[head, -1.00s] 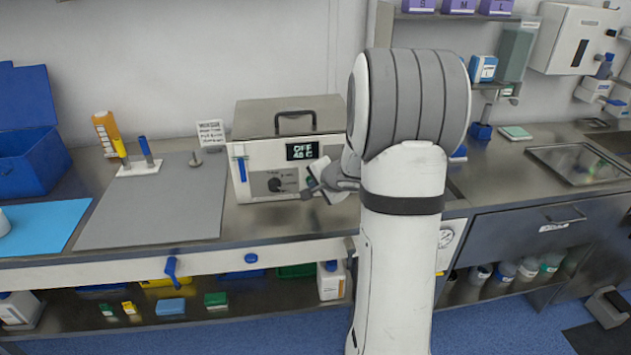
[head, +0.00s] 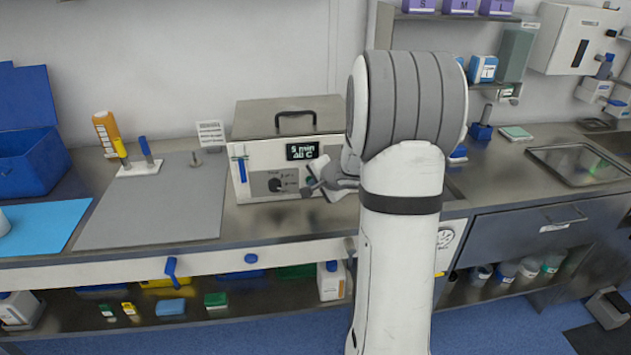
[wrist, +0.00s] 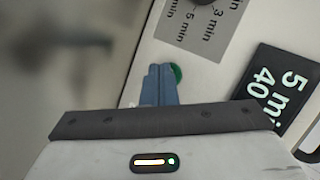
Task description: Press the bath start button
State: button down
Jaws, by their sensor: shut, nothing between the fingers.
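The bath (head: 252,152) is a box with a steel lid and a white front, standing on the counter. Its display (head: 302,151) reads 5 min and 40 C; it also shows in the wrist view (wrist: 277,88). A green round button (wrist: 177,73) shows beside the fingertips in the wrist view, partly covered by them. My gripper (wrist: 160,70) is shut and empty, its blue fingertips at the button. I cannot tell whether they touch it. In the head view my arm hides the right side of the bath front.
A timer dial (head: 275,185) sits on the bath front, left of my gripper. A blue-handled thermometer-like item (head: 240,163) is at the bath's left front edge. A grey mat (head: 160,205) lies left of the bath. A sink (head: 585,162) is at the right.

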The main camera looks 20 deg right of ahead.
jog(key=shift+s+a+b, duration=0.2)
jog(key=shift+s+b, duration=0.4)
jog(key=shift+s, duration=0.1)
jog(key=shift+s, duration=0.15)
jog(key=shift+s+a+f+b, duration=0.1)
jog(key=shift+s+b, duration=0.15)
jog(key=shift+b, duration=0.1)
jog(key=shift+s+a+b, duration=0.2)
jog(key=shift+s+b, duration=0.1)
jog(key=shift+s, duration=0.4)
jog(key=shift+s+a+b, duration=0.2)
jog(key=shift+s+b, duration=0.15)
jog(key=shift+s, duration=0.3)
jog(key=shift+s+a+b, duration=0.2)
jog(key=shift+s+b, duration=0.1)
jog(key=shift+s, duration=0.4)
jog(key=shift+w, duration=0.1)
